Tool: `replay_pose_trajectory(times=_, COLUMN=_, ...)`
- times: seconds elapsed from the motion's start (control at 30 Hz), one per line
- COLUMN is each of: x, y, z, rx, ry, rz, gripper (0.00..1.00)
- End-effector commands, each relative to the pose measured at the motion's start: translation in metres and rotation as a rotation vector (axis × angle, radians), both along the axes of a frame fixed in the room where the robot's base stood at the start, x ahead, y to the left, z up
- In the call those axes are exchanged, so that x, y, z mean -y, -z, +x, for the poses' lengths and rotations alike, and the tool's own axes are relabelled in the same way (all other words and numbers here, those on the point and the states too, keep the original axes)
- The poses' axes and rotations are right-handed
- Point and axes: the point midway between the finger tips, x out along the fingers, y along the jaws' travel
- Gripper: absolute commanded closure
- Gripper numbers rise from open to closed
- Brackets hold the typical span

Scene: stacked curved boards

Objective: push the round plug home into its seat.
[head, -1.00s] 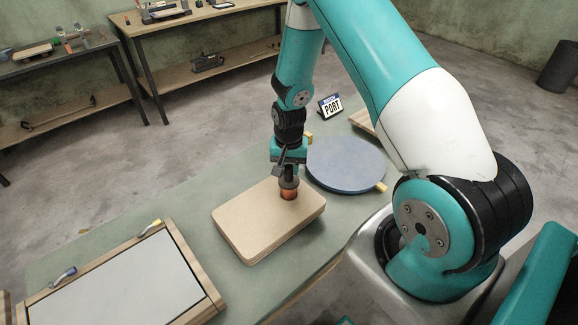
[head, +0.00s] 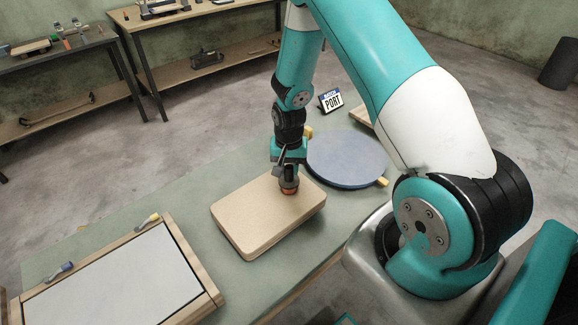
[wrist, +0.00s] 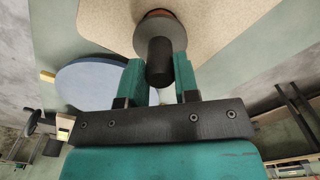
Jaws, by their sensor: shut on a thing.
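The round plug (head: 289,187) has a dark grey handle and flange with an orange-brown lower part. It stands upright at the far right part of the thick tan board (head: 250,217). Only a thin orange band shows between flange and board; the seat itself is hidden under the plug. My gripper (head: 288,172) is shut on the handle from above. In the wrist view, the two green fingers of my gripper (wrist: 158,68) flank the dark plug handle (wrist: 160,62). The wide flange (wrist: 160,35) sits over the tan board (wrist: 230,35).
A blue-grey round disc (head: 345,160) with yellow blocks at its edge lies just right of the board. A framed white panel (head: 115,285) with two small handles lies at the left. A PORT sign (head: 331,100) stands behind. The green tabletop (head: 140,205) between is clear.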

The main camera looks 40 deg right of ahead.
Motion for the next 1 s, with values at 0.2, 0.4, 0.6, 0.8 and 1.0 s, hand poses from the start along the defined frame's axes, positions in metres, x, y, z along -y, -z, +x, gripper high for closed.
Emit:
replay_pose_trajectory(times=0.2, x=0.0, y=0.007, z=0.0, rx=0.0, ry=0.0, rz=0.0, gripper=1.0)
replay_pose_trajectory(times=0.4, x=0.0, y=0.012, z=0.0, rx=0.0, ry=0.0, rz=0.0, gripper=1.0)
replay_pose_trajectory(times=0.6, x=0.0, y=0.018, z=0.0, rx=0.0, ry=0.0, rz=0.0, gripper=1.0)
replay_pose_trajectory(times=0.8, x=0.0, y=0.023, z=0.0, rx=0.0, ry=0.0, rz=0.0, gripper=1.0)
replay_pose_trajectory(times=1.0, x=0.0, y=0.028, z=0.0, rx=0.0, ry=0.0, rz=0.0, gripper=1.0)
